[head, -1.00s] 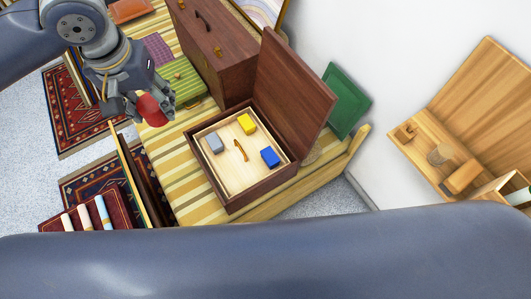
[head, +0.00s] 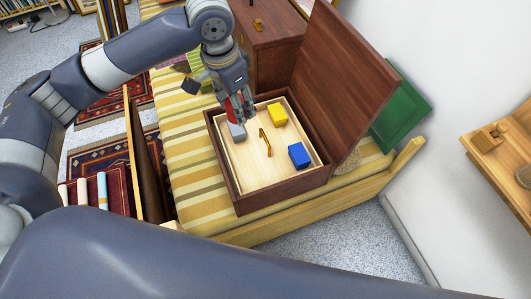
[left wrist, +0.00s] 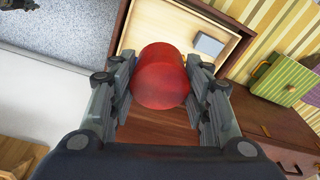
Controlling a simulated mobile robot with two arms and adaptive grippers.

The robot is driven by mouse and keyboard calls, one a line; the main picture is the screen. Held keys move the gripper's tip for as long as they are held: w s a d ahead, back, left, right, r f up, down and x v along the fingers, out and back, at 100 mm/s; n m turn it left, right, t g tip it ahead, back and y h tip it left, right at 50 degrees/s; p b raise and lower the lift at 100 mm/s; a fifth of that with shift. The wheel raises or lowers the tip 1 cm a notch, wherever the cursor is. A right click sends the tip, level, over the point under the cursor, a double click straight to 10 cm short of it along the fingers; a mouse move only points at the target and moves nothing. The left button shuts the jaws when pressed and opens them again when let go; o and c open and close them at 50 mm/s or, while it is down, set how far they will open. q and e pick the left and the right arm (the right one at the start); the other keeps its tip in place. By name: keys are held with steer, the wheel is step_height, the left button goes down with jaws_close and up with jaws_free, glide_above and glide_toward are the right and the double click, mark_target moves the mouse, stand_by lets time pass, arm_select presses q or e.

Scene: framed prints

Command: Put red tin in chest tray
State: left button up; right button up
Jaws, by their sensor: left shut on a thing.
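My left gripper (head: 238,108) is shut on the red tin (head: 231,113), over the back left edge of the open chest. In the left wrist view the red tin (left wrist: 161,77) sits between both fingers, with part of the chest tray behind it. The wooden chest tray (head: 244,170) lies in the dark brown chest (head: 238,206), whose lid (head: 343,75) stands open. In it are a grey block (head: 237,132), a yellow block (head: 277,114), a blue block (head: 299,155) and a small brown handle (head: 265,142). My right gripper is not in view.
The chest stands on a yellow striped bench (head: 187,155). A dark brown case (head: 270,45) stands behind it, and a green panel (head: 402,110) leans at the right. My own arm fills the bottom of the head view. The front left of the tray is bare.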

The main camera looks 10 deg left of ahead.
arm_select(q)
step_height(320, 180, down, 12)
steer(key=w+d+m+b, duration=0.1)
steer(key=w+m+b, duration=0.1)
steer(key=m+b, duration=0.45)
steer(key=m+g+h+b, duration=0.1)
steer(key=m+g+b, duration=0.1)
steer(key=m+b, duration=0.35)
glide_above(254, 174)
step_height(254, 174, down, 11)
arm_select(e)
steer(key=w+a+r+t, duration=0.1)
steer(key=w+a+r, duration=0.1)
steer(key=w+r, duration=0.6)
arm_select(q)
steer(key=shift+m, duration=0.4)
steer(key=f, duration=0.5)
steer(key=shift+w+a+f+b, duration=0.15)
steer(key=shift+a+f+b, duration=0.05)
steer(key=shift+a+b, duration=0.1)
steer(key=shift+f+b, duration=0.55)
steer(key=shift+f, duration=1.7)
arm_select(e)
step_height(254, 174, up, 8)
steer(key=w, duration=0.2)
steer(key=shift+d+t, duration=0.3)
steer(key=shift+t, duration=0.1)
